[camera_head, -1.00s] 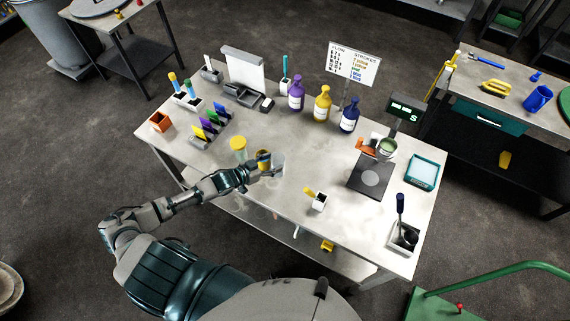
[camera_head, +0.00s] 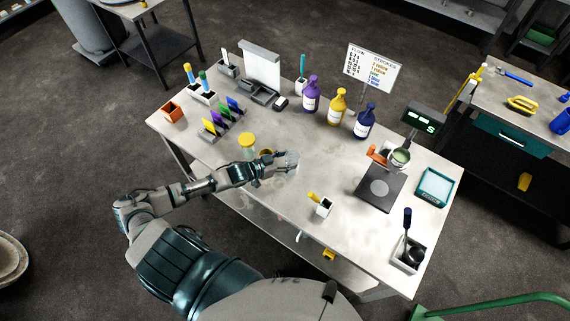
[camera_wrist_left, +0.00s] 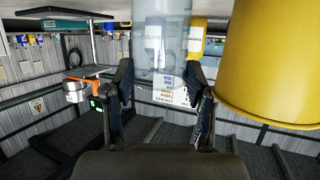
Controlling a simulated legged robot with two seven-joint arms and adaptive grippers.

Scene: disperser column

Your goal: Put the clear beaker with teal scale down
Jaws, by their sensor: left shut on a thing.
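My left gripper (camera_head: 282,164) reaches over the front left part of the workbench (camera_head: 300,170). It is shut on a clear beaker (camera_head: 291,161), which is small and partly hidden by the fingers in the head view. In the left wrist view, the clear beaker (camera_wrist_left: 160,40) stands between the two dark fingers (camera_wrist_left: 162,92). Its scale colour is too faint to tell. I cannot tell whether its base touches the bench. My right gripper is in neither view.
Purple (camera_head: 311,94), yellow (camera_head: 337,106) and blue (camera_head: 365,121) bottles stand behind. A white pot (camera_head: 322,206) is at front right.

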